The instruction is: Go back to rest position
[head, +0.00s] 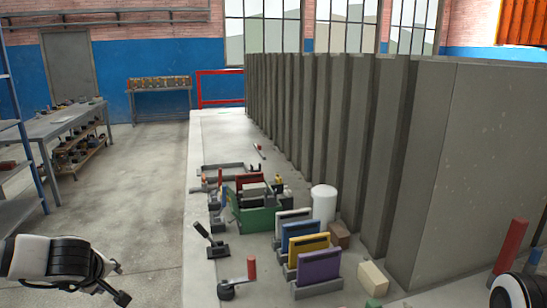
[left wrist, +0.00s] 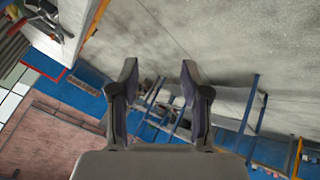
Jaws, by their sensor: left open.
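My left gripper (head: 120,282) is at the lower left of the head view, over the floor and left of the pale mould bed. It also shows in the left wrist view (left wrist: 159,80), with its two fingers apart and nothing between them. It touches nothing that I can see. Part of my right arm (head: 514,292) shows at the lower right edge of the head view, but its gripper is out of the frame.
Tall grey panels (head: 480,170) stand on the right. A workbench (head: 60,122) is at left. The floor (head: 150,190) between is clear.

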